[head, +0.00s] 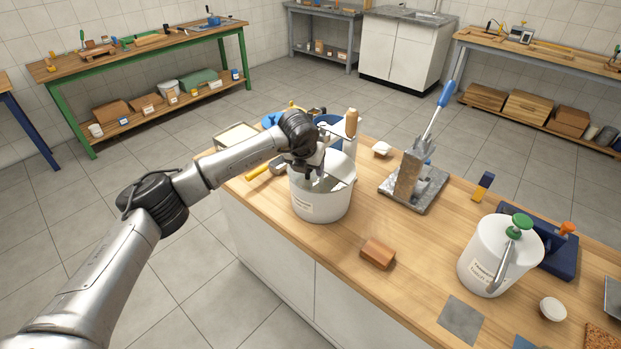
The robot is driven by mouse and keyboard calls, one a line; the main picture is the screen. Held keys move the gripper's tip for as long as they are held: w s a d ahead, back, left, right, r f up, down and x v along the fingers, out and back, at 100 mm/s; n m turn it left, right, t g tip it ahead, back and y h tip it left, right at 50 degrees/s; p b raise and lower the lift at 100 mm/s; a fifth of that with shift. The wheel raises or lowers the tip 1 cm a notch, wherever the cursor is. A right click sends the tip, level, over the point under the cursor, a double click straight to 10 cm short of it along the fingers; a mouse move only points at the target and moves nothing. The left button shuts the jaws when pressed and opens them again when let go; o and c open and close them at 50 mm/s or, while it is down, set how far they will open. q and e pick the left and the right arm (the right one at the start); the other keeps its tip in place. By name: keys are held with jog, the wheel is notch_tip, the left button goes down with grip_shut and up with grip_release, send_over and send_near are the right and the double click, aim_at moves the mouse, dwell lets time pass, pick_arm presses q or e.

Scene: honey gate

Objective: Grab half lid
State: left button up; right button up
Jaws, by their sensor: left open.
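A white bucket (321,205) with a printed label stands on the wooden counter, left of the middle. A half lid (341,167) seems to cover part of its top; the rest of the opening looks dark. My left gripper (318,180) is at the bucket's top, pointing down, open, beside or over the lid's edge. The arm and wrist hide part of the rim, and I cannot tell whether the fingers touch the lid. My right gripper is not in view.
A brown block (378,253) lies in front of the bucket. A lever press (412,180) stands to its right. A white container with a green-knobbed tap (488,262) stands farther right. Several tools crowd behind the bucket.

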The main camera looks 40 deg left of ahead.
pick_arm(q)
jog(key=shift+c, duration=0.2)
jog(key=c, duration=1)
